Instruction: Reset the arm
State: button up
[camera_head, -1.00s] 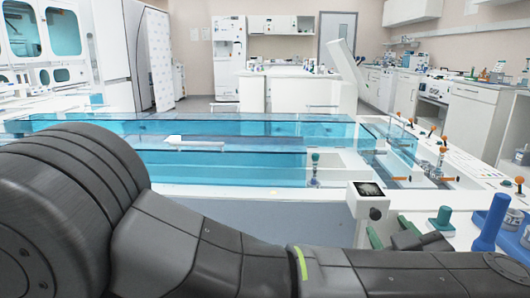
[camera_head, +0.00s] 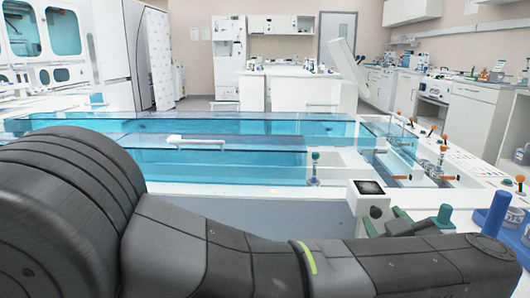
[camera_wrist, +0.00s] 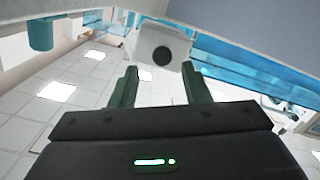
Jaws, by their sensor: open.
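My gripper (camera_wrist: 159,70) is open and empty in the wrist view, with its two green fingers apart. Beyond the fingertips is a white box (camera_wrist: 165,38) with a dark round knob on its face. In the head view the same white box (camera_head: 360,203) has a small dark screen on top and stands at the near edge of the blue tank. My gripper's green fingers (camera_head: 388,219) show just right of it, partly hidden behind my grey arm. I cannot tell whether they touch the box.
The blue-walled tank (camera_head: 215,165) fills the middle, with a white bar (camera_head: 195,141) across it. A green-topped peg (camera_head: 315,168) and orange-handled fittings (camera_head: 520,180) stand on the right. A blue holder (camera_head: 496,214) stands at the right edge. White tiled floor (camera_wrist: 60,92) shows below.

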jog(key=shift+s+p, duration=1)
jog(key=shift+s, duration=4.7)
jog(key=b, duration=0.2)
send_near(377, 208)
jog(key=shift+w+d+f, duration=0.1)
jog(key=shift+w+f, duration=0.05)
jog(key=shift+w, duration=1.1)
jog(key=shift+w+f, duration=0.15)
jog(key=shift+w, duration=1.1)
jog(key=shift+w+d+f, duration=0.1)
jog(key=shift+w+f, duration=0.1)
jog(key=shift+w, duration=1.05)
jog(key=shift+w+r, duration=0.25)
jog(key=shift+w+r+g+p, duration=0.3)
jog(key=shift+r+g+p, duration=0.2)
jog(key=shift+r+g, duration=0.3)
jog(key=shift+w+r+g+p, duration=0.3)
jog(key=shift+r+g+p, duration=0.2)
jog(key=shift+r+g, duration=0.3)
jog(key=shift+w+r+g+p, duration=0.2)
jog(key=shift+r+g+p, duration=0.15)
jog(key=shift+p, duration=0.3)
jog(key=shift+w+g+p, duration=0.15)
jog(key=shift+g+p, duration=0.1)
jog(key=shift+p, duration=0.1)
